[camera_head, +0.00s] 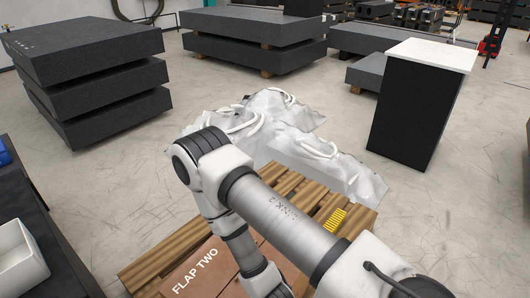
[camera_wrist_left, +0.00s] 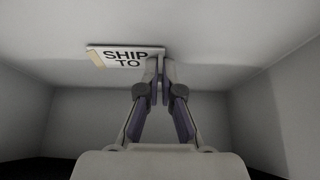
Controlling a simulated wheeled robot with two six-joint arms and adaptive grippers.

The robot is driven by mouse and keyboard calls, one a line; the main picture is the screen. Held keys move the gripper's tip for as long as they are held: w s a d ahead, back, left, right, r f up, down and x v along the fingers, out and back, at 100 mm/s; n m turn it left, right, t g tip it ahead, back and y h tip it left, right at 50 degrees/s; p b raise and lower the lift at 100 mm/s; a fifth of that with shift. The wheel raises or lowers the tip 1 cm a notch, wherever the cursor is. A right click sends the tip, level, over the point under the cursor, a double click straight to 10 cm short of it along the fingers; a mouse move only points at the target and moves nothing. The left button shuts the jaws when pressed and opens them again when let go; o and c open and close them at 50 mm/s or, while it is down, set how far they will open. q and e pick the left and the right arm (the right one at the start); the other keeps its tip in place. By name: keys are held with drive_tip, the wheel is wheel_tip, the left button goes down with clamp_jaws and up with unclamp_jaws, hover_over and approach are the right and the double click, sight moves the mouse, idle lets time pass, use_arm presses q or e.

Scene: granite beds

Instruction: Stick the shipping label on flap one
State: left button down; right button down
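The shipping label (camera_wrist_left: 124,57) is a white piece printed "SHIP TO" with a tan strip at its left end. It is inside a pale bin in the left wrist view. My left gripper (camera_wrist_left: 160,68) has its fingers close together at the label's right end, with only a narrow gap between them; they appear shut on it. In the head view a brown carton flap marked FLAP TWO (camera_head: 194,271) shows at the bottom, partly behind my right arm. Flap one cannot be made out. My right gripper is out of view.
A white bin (camera_head: 22,268) stands on a dark table at the left. A wooden pallet (camera_head: 165,256) lies under the carton, with a yellow item (camera_head: 336,220) on it. Crumpled white sheeting (camera_head: 275,125) lies behind. A black pedestal (camera_head: 412,115) and granite stacks (camera_head: 90,85) stand around.

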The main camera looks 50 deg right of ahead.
use_arm(q)
drive_tip(key=shift+a+r+p, duration=0.25)
drive_tip(key=shift+r+p, duration=0.4)
drive_tip(key=shift+r, duration=0.15)
drive_tip(key=shift+a+r+p, duration=0.2)
drive_tip(key=shift+r+p, duration=0.45)
drive_tip(key=shift+r, duration=0.15)
drive_tip(key=shift+r, duration=0.1)
idle(0.3)
wheel_tip(320, 180, up, 5)
drive_tip(key=p, duration=0.4)
